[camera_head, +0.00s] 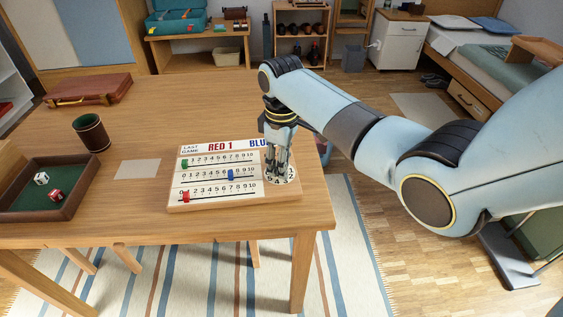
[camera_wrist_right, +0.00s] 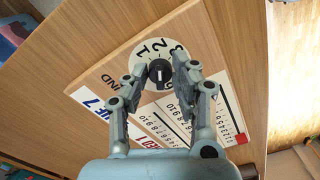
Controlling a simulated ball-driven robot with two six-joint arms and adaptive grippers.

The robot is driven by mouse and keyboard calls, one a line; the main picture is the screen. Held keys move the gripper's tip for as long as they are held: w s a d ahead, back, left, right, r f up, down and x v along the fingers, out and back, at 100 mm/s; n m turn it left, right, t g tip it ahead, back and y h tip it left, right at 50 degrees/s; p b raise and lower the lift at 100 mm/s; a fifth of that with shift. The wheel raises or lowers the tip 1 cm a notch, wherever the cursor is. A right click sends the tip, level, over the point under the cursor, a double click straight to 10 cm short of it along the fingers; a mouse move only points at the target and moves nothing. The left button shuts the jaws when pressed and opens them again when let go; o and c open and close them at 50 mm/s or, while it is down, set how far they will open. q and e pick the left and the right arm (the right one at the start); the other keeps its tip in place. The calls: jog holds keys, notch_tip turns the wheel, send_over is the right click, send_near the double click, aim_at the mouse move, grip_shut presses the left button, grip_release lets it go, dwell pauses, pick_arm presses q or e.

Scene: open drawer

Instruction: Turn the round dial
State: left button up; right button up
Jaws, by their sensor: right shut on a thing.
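The scoreboard (camera_head: 190,203) lies on the wooden table, with several number rows and green, blue and red sliders. The round dial (camera_head: 291,178) sits at its right end, mostly hidden by my right gripper (camera_head: 280,170) in the head view. In the right wrist view the white dial disc (camera_wrist_right: 144,50) shows numbers around a dark centre knob (camera_wrist_right: 159,73). My right gripper (camera_wrist_right: 160,82) points down at the dial, its fingers shut on the knob from both sides. My left gripper is not in view.
A dice tray (camera_head: 85,197) with two dice and a dark cup (camera_head: 91,133) stand to the left on the table. A blank card (camera_head: 138,169) lies left of the scoreboard. A brown case (camera_head: 90,90) lies at the far left. The table's middle back is clear.

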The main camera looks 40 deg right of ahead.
grip_shut()
